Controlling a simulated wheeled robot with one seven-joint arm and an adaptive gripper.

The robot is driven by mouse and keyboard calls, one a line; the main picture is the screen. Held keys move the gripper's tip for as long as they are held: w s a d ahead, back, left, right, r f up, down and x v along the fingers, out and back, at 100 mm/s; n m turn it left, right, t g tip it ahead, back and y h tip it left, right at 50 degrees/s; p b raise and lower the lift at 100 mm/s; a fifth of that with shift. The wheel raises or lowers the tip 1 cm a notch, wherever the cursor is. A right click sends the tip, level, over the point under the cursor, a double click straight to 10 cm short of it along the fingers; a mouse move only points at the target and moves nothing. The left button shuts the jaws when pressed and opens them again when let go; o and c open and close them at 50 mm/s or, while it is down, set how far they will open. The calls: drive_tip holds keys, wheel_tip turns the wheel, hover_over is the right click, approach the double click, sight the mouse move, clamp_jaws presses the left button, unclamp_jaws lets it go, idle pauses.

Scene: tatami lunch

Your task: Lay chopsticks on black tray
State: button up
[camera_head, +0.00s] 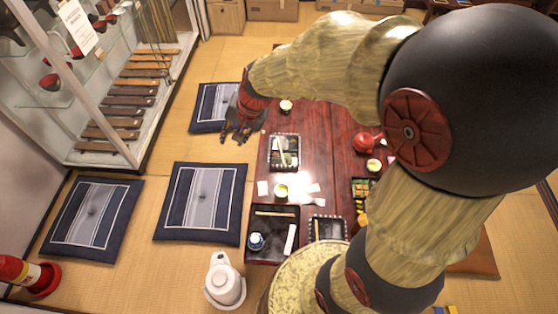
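A black tray (263,222) lies on the near end of the dark red table. A thin tan stick, which looks like chopsticks (273,213), lies across its upper part. A blue and white cup (256,240) and a white strip (290,240) are also on that tray. A second slim tan stick (317,230) lies on a small dark patterned tray (328,218) to the right. My gripper (236,138) hangs past the table's left edge, beyond and left of the black tray. Its fingers look apart, with nothing visible between them.
The red table (310,125) holds a patterned dish (284,138), a yellowish cup (281,191), a red teapot (365,142) and a food box (363,184). A white kettle (224,281) stands near the tray. Cushions (201,203) lie left. My arm hides the table's right side.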

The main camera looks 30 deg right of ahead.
drive_tip(key=s+d+r+n+h, duration=0.1)
drive_tip(key=s+r+n, duration=0.3)
drive_tip(key=s, duration=0.6)
drive_tip(key=s+d+r+n+t+h, duration=0.1)
drive_tip(key=s+r+n, duration=0.3)
drive_tip(key=s+r, duration=0.3)
drive_tip(key=s, duration=0.4)
drive_tip(key=shift+d+r, duration=0.2)
drive_tip(key=shift+r, duration=0.2)
drive_tip(key=shift+d, duration=0.1)
